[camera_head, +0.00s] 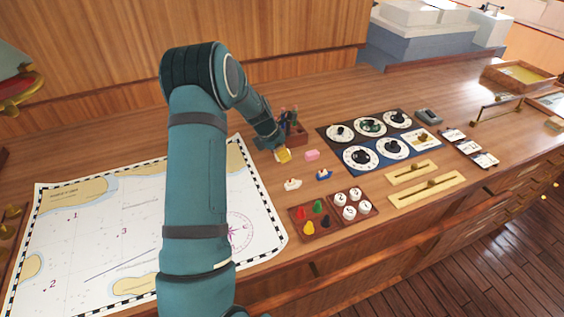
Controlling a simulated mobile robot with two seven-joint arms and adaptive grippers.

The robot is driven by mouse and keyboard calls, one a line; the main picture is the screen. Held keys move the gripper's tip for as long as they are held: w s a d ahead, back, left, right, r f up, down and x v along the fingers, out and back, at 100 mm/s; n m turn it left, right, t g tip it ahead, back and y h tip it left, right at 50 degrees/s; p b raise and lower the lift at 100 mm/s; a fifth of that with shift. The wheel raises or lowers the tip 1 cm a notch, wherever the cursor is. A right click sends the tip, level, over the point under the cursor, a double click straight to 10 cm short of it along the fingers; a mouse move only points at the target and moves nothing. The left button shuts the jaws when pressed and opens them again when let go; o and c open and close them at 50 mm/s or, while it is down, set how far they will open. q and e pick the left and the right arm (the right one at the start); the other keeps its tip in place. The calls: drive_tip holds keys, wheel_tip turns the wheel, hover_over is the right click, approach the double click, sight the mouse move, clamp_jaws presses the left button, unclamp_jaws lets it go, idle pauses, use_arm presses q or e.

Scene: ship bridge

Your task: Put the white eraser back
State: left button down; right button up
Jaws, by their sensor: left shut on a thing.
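My left gripper (276,143) reaches over the desk from the left and is shut at the right edge of the chart. A small yellow block (284,156) shows at its fingertips, and it appears to be what the gripper holds. I cannot make out a plainly white eraser; the jaws hide part of this area. A pink eraser-like block (312,155) lies on the desk just right of the gripper. A dark wooden holder (297,136) with pens stands just behind the gripper. My right gripper is not in view.
A small white boat-like piece (293,184) and a blue one (324,174) lie in front of the gripper. Trays with coloured pieces (316,219) and white round pieces (352,204) stand nearer. A dial panel (347,137) lies right. The chart (95,230) covers the left.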

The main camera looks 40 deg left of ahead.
sight(282, 167)
use_arm(q)
drive_tip(key=shift+f, duration=1.8)
drive_tip(key=shift+f, duration=0.2)
drive_tip(key=c, duration=0.9)
unclamp_jaws()
drive_tip(key=shift+r, duration=0.15)
drive_tip(key=shift+r, duration=0.2)
drive_tip(key=v, duration=1.1)
drive_tip(key=shift+s+r+p, duration=0.3)
drive_tip(key=shift+p, duration=0.05)
drive_tip(key=shift+f, duration=0.1)
